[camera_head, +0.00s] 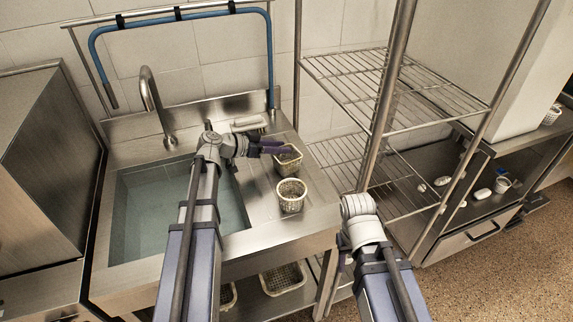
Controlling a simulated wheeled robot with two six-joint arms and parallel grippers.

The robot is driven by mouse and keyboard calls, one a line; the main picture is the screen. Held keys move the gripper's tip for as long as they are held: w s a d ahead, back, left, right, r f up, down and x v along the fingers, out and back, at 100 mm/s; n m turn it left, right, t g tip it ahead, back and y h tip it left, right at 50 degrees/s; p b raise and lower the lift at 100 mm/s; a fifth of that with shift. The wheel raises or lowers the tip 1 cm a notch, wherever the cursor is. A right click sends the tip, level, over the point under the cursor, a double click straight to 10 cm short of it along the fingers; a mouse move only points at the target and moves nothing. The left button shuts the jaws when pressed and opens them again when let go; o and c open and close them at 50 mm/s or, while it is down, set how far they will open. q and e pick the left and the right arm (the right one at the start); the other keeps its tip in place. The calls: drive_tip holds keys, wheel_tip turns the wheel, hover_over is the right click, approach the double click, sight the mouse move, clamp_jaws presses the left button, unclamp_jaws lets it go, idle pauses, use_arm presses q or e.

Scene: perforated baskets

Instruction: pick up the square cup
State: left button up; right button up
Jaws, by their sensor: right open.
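The square cup (289,166) is a perforated beige basket with a square rim. It stands on the ribbed steel drainboard right of the sink. My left gripper (275,149) reaches in from the left, its dark purple fingers at the cup's rim and overlapping its upper part. I cannot tell whether the fingers are closed on the rim. A round perforated cup (291,195) stands just in front of the square one. My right gripper (359,208) is open, low to the right beside the counter. Its fingers are mostly hidden behind the wrist.
The sink basin (150,212) and faucet (152,98) lie to the left. A wire shelf rack (400,85) stands close on the right. A white-handled item (249,123) lies behind the cups. More baskets (283,279) sit below the counter.

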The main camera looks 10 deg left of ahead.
use_arm(q)
drive_tip(key=shift+w+d+f, duration=0.15)
drive_tip(key=shift+w+d, duration=0.05)
clamp_jaws()
idle(0.5)
